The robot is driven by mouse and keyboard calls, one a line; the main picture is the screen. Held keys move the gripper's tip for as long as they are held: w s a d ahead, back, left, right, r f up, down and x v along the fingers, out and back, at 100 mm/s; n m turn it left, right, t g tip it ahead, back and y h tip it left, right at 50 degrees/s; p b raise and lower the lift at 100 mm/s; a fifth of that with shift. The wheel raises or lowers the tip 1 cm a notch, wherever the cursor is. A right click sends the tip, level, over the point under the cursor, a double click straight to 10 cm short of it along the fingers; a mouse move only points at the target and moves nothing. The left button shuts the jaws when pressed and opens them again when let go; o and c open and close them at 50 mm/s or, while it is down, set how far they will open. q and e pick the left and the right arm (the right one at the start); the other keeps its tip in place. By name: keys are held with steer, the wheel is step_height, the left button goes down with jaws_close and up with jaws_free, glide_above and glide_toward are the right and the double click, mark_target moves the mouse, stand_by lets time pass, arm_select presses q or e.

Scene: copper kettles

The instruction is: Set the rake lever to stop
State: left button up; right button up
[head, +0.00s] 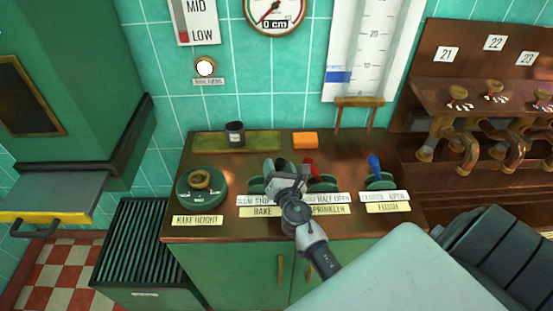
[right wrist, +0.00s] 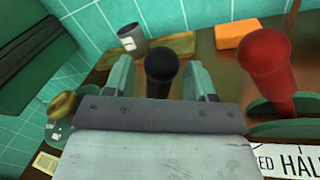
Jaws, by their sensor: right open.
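The rake lever has a black knob (right wrist: 160,66), seen in the right wrist view between the two fingers of my right gripper (right wrist: 160,84). The fingers are open on either side of the knob, and I cannot tell if either touches it. In the head view my right gripper (head: 287,180) is over the rake lever's place and hides most of it. The RAKE label (head: 262,212) and part of a slow/stop scale (head: 254,200) show below. The lever's exact setting is hidden. My left gripper is not in view.
A red sprinkler lever (head: 311,168) stands close to the right of the gripper, with a blue-knobbed lever (head: 375,166) further right. A rake height dial (head: 201,190) is at the left. A dark cup (head: 235,134) and orange block (head: 305,140) sit behind.

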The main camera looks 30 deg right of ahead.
steer(key=shift+x, duration=1.2)
